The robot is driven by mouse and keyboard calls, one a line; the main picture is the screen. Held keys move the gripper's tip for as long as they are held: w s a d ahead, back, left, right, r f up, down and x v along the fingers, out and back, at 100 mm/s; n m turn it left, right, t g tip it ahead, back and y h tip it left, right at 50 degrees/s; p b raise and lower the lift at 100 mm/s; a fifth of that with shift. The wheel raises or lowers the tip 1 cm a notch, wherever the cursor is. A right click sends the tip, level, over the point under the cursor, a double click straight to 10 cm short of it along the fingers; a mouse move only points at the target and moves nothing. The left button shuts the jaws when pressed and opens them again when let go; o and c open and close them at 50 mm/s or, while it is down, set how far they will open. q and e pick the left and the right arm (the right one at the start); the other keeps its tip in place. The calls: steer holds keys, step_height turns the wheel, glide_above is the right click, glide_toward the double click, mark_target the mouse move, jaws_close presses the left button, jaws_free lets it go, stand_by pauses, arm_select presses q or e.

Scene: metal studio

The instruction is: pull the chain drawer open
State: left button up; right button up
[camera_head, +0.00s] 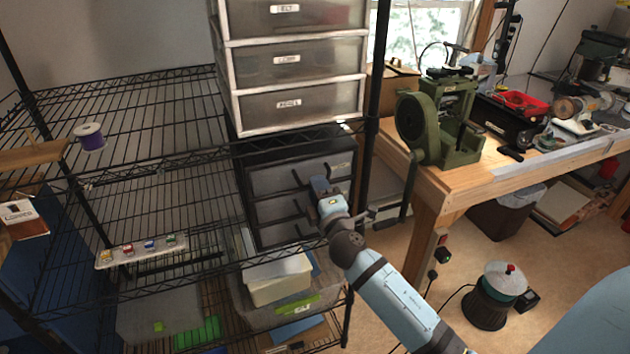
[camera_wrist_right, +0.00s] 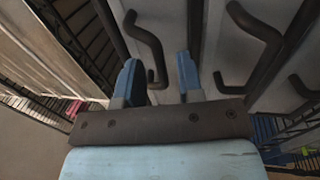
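A black drawer cabinet with grey fronts (camera_head: 288,178) stands on the wire rack, its drawers looking closed. Its small labels are too small to read, so I cannot tell which drawer is the chain one. My right gripper (camera_head: 318,187) is in front of the cabinet's right half and hides part of the fronts. In the right wrist view, its two blue fingers (camera_wrist_right: 158,80) are apart. A dark bent drawer handle (camera_wrist_right: 148,45) reaches down between them; I cannot tell whether they touch it. More handles (camera_wrist_right: 255,35) show to the right. My left gripper is not in view.
A white-framed drawer tower (camera_head: 290,75) stands above the cabinet. A black rack post (camera_head: 372,110) rises just right of it. A workbench (camera_head: 470,190) with a green machine (camera_head: 440,120) is at the right. Bins (camera_head: 275,280) sit below.

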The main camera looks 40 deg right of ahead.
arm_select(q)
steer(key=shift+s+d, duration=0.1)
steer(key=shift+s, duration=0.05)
arm_select(e)
steer(key=shift+x, duration=0.95)
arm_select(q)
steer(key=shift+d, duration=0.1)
arm_select(e)
steer(key=shift+c, duration=0.2)
jaws_close()
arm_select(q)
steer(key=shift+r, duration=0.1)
arm_select(e)
steer(key=shift+f, duration=0.1)
steer(key=shift+s, duration=0.1)
